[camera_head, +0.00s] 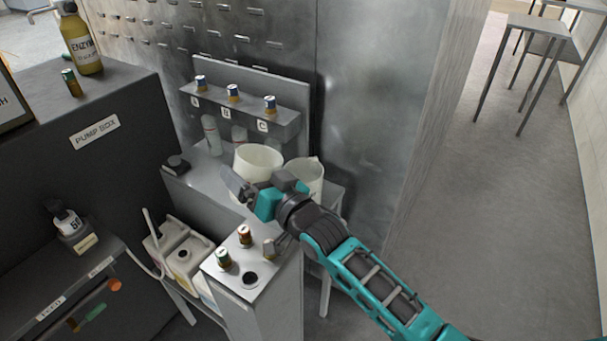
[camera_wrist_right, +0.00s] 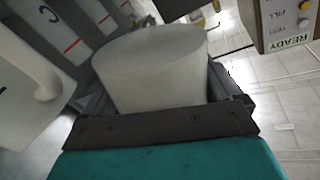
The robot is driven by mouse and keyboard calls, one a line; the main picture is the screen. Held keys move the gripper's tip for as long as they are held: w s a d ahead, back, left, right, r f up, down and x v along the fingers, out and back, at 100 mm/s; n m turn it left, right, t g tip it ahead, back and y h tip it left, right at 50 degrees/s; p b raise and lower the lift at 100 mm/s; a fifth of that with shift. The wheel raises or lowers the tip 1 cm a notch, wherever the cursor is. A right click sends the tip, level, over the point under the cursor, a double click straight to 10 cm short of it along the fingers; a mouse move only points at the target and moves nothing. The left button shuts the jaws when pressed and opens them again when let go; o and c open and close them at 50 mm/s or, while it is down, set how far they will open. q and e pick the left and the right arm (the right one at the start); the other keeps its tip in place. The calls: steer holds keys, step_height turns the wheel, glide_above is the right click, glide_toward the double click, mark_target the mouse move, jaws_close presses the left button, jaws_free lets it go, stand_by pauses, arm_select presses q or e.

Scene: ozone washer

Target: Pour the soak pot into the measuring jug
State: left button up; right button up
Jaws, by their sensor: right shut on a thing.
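The soak pot (camera_head: 258,158), a plain white tapered vessel, is at the grey bench under the A, B, C dispensers. My right gripper (camera_head: 246,190) is at its front side. In the right wrist view the pot (camera_wrist_right: 155,75) sits between the fingers, and the gripper is shut on it. The pot looks about upright; I cannot tell whether its base touches the bench. The measuring jug (camera_head: 306,177), whitish with a spout, stands just right of the pot, partly hidden by my arm. It also shows at the left edge of the right wrist view (camera_wrist_right: 25,75). My left gripper is out of view.
The dispenser rack (camera_head: 245,112) is behind the vessels. A pedestal with knobs (camera_head: 250,270) stands in front, close to my right arm. Jerrycans (camera_head: 185,257) sit at lower left beside the dark pump box (camera_head: 80,165). Open floor (camera_head: 470,210) is at the right.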

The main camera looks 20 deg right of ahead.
mark_target(257, 150)
steer(key=shift+w+d+r+m, duration=0.1)
steer(key=shift+d+r+m, duration=0.1)
steer(key=shift+m, duration=0.1)
steer(key=shift+w+d+r+m+b, duration=0.15)
steer(key=shift+d+r+m+b, duration=0.35)
steer(key=shift+m, duration=0.4)
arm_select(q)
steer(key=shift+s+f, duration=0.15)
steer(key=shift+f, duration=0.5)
arm_select(e)
steer(key=shift+d, duration=0.15)
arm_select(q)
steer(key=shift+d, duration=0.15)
arm_select(e)
steer(key=shift+w+d+r+m, duration=0.1)
steer(key=shift+d+m, duration=0.1)
steer(key=shift+m, duration=0.2)
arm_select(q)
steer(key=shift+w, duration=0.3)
arm_select(e)
steer(key=shift+d+r, duration=0.1)
steer(key=shift+d, duration=0.05)
